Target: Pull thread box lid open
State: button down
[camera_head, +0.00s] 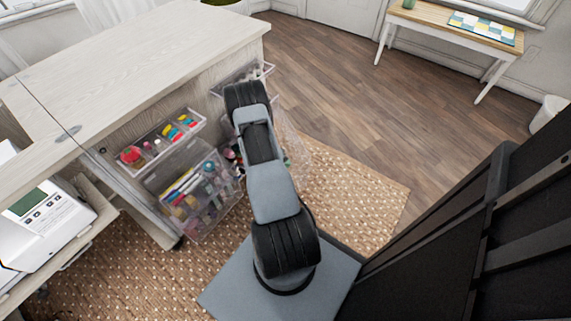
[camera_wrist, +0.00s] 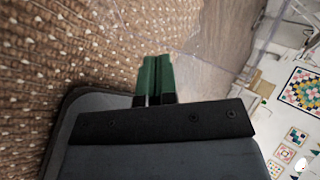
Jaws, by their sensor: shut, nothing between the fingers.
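My gripper (camera_wrist: 157,62) shows in the wrist view with its two green fingers together and nothing between them. A clear plastic panel (camera_wrist: 218,35) lies just beyond and to the right of the fingertips; I cannot tell whether they touch it. In the head view my arm hides most of the gripper and part of the cabinet side. A clear sheet, perhaps a box lid (camera_head: 292,140), stands out just right of my arm. Clear boxes hang on the cabinet side: an upper tray with colourful spools (camera_head: 152,158) and a lower box with bright items (camera_head: 190,226). Which one is the thread box is unclear.
The pale wooden sewing cabinet (camera_head: 130,50) fills the left, with a white machine (camera_head: 45,230) on a shelf. Another clear tray (camera_head: 268,68) is at its far end. A woven rug (camera_head: 350,190) and open wooden floor (camera_head: 350,100) lie to the right.

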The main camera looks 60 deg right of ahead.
jog(key=b+x, duration=0.2)
jog(key=x, duration=0.6)
jog(key=shift+b, duration=0.3)
